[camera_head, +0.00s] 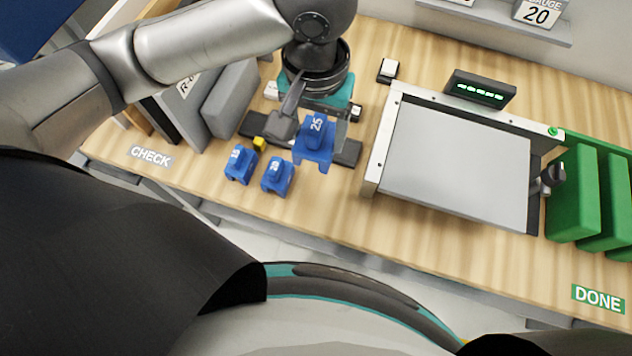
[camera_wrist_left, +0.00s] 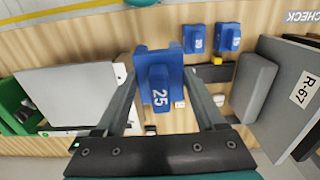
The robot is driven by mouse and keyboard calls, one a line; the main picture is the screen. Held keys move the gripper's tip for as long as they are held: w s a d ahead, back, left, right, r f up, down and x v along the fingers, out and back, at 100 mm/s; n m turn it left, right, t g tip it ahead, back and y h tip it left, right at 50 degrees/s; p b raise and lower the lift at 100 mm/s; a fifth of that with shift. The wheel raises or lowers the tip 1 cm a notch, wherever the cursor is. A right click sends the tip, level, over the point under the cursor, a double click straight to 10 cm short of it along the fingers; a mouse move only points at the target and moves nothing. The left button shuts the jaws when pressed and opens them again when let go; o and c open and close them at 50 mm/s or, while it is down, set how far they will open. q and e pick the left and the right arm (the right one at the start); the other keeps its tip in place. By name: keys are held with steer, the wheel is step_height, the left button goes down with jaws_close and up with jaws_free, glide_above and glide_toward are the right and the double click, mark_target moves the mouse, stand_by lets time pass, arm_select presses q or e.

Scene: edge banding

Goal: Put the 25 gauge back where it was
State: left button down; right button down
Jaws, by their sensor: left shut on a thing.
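The blue 25 gauge (camera_head: 314,143) is held by my left gripper (camera_head: 318,128), whose fingers are shut on it. In the left wrist view the gauge (camera_wrist_left: 158,65) sits between the two fingers, with the "25" facing the camera. In the head view it shows in front of a dark strip (camera_head: 346,153) on the wooden table; I cannot tell its exact height. Two other blue gauges stand to its left, one near the strip's front (camera_head: 277,175) and one farther left (camera_head: 240,164). My right gripper is not in view.
A yellow block (camera_head: 259,143) sits by the blue gauges. Grey blocks (camera_head: 231,99) stand to the left, near the CHECK label (camera_head: 151,156). A large grey panel machine (camera_head: 460,165) stands to the right, with green racks (camera_head: 572,195) beyond it. The front table strip is mostly clear.

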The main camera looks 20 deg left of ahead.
arm_select(q)
steer(key=shift+f+b, duration=1.8)
steer(key=shift+f, duration=7.8)
steer(key=shift+f, duration=0.1)
jaws_free()
step_height(320, 180, up, 12)
steer(key=p, duration=0.2)
